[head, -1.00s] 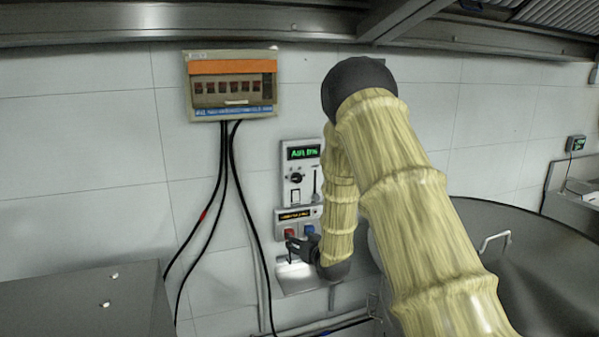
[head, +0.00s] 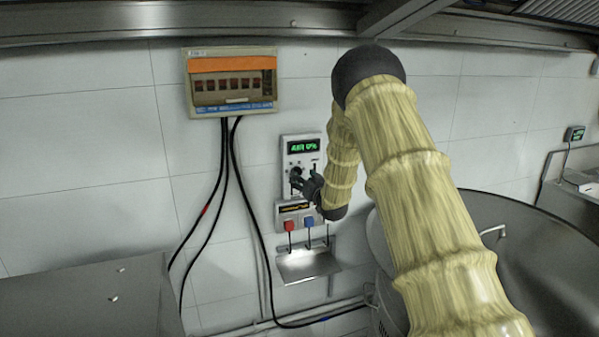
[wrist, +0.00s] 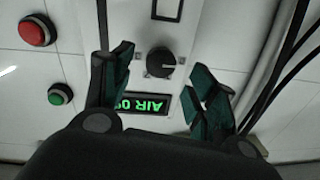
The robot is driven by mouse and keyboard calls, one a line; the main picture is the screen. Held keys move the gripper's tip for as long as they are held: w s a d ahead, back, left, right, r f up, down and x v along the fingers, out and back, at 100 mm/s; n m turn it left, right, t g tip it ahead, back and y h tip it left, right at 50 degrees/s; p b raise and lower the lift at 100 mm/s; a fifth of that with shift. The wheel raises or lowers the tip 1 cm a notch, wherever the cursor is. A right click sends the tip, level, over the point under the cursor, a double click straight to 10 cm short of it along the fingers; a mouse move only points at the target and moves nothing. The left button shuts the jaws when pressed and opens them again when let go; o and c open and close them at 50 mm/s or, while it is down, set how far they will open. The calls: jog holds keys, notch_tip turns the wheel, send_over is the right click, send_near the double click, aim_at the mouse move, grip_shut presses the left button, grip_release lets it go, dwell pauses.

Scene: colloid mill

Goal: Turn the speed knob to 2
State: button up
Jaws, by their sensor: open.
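The speed knob (wrist: 161,62) is a round black dial with a light pointer mark on a white wall panel (head: 289,149). In the wrist view it lies between and slightly beyond my open fingers, apart from both. My gripper (wrist: 160,85) is open and empty, with dark green fingers. In the head view my gripper (head: 304,183) is in front of the panel at knob height, and the knob (head: 297,172) is partly covered by it. A green display reading "AIR 0%" (head: 303,146) sits above the knob. The knob's scale numbers are too small to read.
Below the panel is a box with an amber display (head: 293,208), a red plug (head: 289,225) and a blue plug (head: 308,221), above a metal shelf (head: 310,265). Black cables (head: 232,185) hang at left. The wrist view shows red (wrist: 36,31) and green (wrist: 60,94) buttons.

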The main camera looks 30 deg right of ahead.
jog(key=shift+w+d+p, duration=0.15)
jog(key=shift+w+p, duration=0.15)
jog(key=shift+w, duration=0.6)
jog(key=shift+w+d+p, duration=0.15)
jog(key=shift+w+p, duration=0.15)
jog(key=shift+w, duration=0.6)
jog(key=shift+c, duration=0.5)
jog(key=c, duration=0.9)
